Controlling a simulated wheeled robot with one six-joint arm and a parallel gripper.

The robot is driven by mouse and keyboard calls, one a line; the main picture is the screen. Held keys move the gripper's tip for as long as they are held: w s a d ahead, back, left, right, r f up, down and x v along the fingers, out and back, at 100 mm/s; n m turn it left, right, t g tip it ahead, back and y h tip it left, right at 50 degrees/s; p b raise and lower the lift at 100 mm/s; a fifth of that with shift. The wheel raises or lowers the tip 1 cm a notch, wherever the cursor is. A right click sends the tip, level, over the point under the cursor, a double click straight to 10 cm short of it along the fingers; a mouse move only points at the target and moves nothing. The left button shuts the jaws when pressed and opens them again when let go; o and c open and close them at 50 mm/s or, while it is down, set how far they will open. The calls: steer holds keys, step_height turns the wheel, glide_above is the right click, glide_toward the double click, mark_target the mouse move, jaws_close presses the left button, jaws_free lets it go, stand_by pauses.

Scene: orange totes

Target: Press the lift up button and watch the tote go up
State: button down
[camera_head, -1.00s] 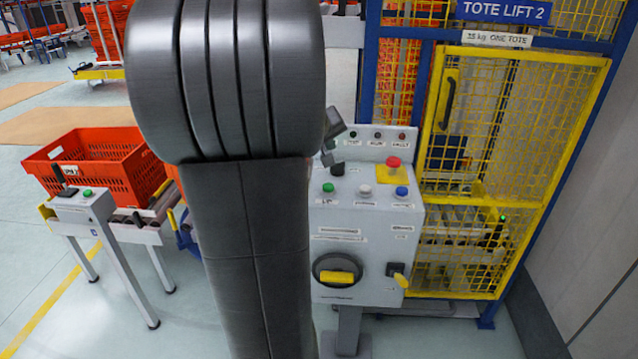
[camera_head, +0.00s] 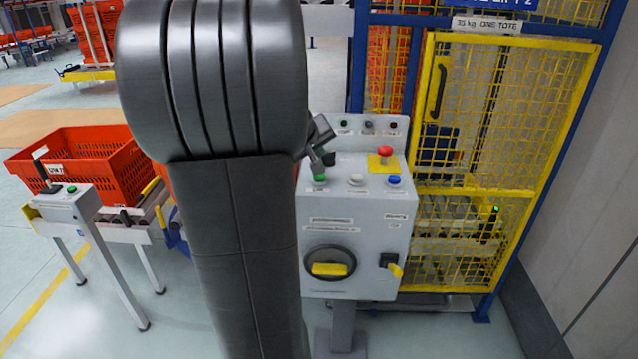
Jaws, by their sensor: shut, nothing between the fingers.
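The grey control box (camera_head: 355,235) stands on a post right of my arm. Its sloped top has a green button (camera_head: 319,178), a white button (camera_head: 356,180), a blue button (camera_head: 394,180) and a red mushroom button (camera_head: 385,151) on a yellow plate. My gripper (camera_head: 317,165) is shut and empty, tilted down just above the green button; I cannot tell whether it touches. My arm hides part of its wrist. The tote lift's yellow mesh cage (camera_head: 427,110) stands behind the box, with rollers (camera_head: 450,212) inside. An orange tote (camera_head: 110,180) sits on the conveyor at left.
A small grey control stand (camera_head: 68,207) with a lever and green button stands at the left. Part of another orange tote (camera_head: 163,178) shows beside my arm. A yellow-handled rotary switch (camera_head: 329,269) is on the box front. A grey wall (camera_head: 575,200) closes the right side.

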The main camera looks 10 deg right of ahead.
mark_target(318, 177)
steer(key=shift+f+b, duration=1.35)
steer(key=shift+f, duration=0.45)
stand_by(0.6)
steer(key=shift+f+b, duration=0.4)
steer(key=shift+b, duration=0.15)
